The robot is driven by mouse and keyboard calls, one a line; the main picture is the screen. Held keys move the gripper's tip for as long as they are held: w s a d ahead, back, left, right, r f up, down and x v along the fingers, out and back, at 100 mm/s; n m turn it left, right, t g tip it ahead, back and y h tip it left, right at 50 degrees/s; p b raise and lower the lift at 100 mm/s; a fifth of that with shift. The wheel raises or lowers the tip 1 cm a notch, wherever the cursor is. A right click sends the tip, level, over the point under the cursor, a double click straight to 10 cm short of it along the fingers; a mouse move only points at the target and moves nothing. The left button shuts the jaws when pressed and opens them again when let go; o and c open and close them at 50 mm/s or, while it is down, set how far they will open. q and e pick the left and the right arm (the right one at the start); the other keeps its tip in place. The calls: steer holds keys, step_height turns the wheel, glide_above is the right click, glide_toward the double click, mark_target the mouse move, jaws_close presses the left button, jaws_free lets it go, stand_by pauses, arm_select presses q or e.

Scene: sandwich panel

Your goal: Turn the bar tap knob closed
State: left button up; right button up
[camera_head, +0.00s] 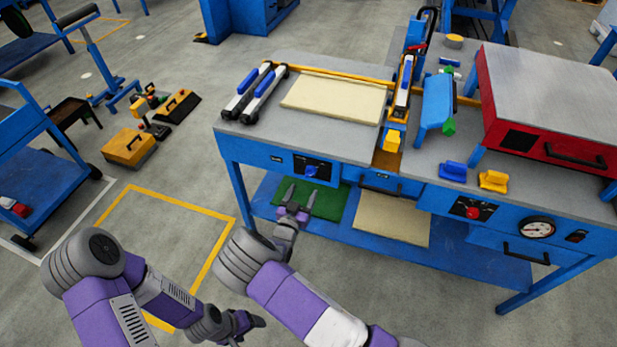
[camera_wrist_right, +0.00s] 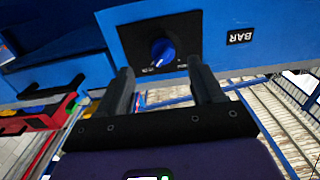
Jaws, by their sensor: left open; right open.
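The bar tap knob (camera_head: 311,170) is a blue knob on a black plate on the front of the blue bench. It also shows in the right wrist view (camera_wrist_right: 162,50), next to a "BAR" label (camera_wrist_right: 240,36). My right gripper (camera_head: 297,201) is open and empty, just below and in front of the knob. In the right wrist view its two fingers (camera_wrist_right: 160,85) point toward the plate, one on each side below the knob, and do not touch it. My left gripper (camera_head: 243,325) is low at the bottom of the head view, away from the bench, with its fingers small there.
A red-knobbed panel (camera_head: 472,209) and a gauge (camera_head: 537,228) sit further right on the bench front. A drawer handle (camera_head: 381,190) is right of the knob plate. A lower shelf holds a green mat (camera_head: 328,203) and a beige panel (camera_head: 392,222).

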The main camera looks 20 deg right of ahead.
mark_target(309, 176)
steer(key=x, duration=0.2)
steer(key=b+x, duration=0.1)
steer(key=x, duration=0.4)
steer(key=shift+w+r, duration=0.3)
steer(key=shift+c, duration=0.2)
steer(key=c, duration=1)
